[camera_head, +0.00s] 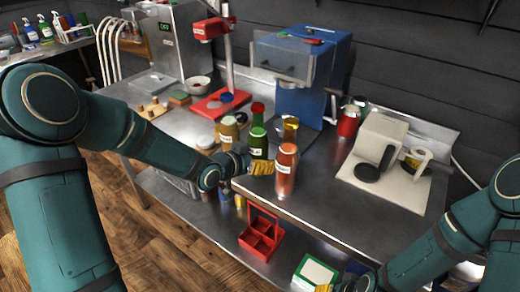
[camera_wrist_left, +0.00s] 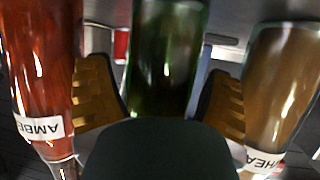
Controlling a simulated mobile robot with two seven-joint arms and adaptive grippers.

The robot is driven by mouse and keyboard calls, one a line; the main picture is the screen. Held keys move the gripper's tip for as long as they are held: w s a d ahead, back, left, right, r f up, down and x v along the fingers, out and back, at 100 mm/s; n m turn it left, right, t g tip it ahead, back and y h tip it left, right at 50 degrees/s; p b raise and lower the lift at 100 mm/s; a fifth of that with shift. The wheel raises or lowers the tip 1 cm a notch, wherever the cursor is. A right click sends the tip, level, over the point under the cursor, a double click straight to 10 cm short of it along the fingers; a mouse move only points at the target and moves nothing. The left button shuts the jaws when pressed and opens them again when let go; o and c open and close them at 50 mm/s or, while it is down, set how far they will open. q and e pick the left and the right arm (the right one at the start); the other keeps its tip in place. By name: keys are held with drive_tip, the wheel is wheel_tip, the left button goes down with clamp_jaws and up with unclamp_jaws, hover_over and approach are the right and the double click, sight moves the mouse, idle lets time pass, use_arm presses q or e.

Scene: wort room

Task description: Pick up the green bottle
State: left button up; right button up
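The green bottle (camera_head: 258,143) stands upright on the steel bench between an orange-red bottle (camera_head: 286,172) and a tan bottle (camera_head: 229,134). My left gripper (camera_head: 258,168) is at the green bottle's near side, low on it. In the left wrist view the green bottle (camera_wrist_left: 165,60) shows between the two yellow fingers of my left gripper (camera_wrist_left: 160,95). The fingers are spread, with gaps visible on both sides of the bottle. My right gripper (camera_head: 325,287) shows only as a yellow tip at the bottom edge; its opening is hidden.
The orange-red bottle (camera_wrist_left: 42,60), labelled AMBE, and the tan bottle (camera_wrist_left: 282,80), labelled HEA, flank the fingers closely. A red-capped bottle (camera_head: 258,112) stands behind. A red divided carrier (camera_head: 262,234) sits on the lower shelf.

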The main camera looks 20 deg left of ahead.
use_arm(q)
drive_tip(key=c, duration=1)
drive_tip(key=shift+w, duration=0.1)
drive_tip(key=shift+r, duration=0.1)
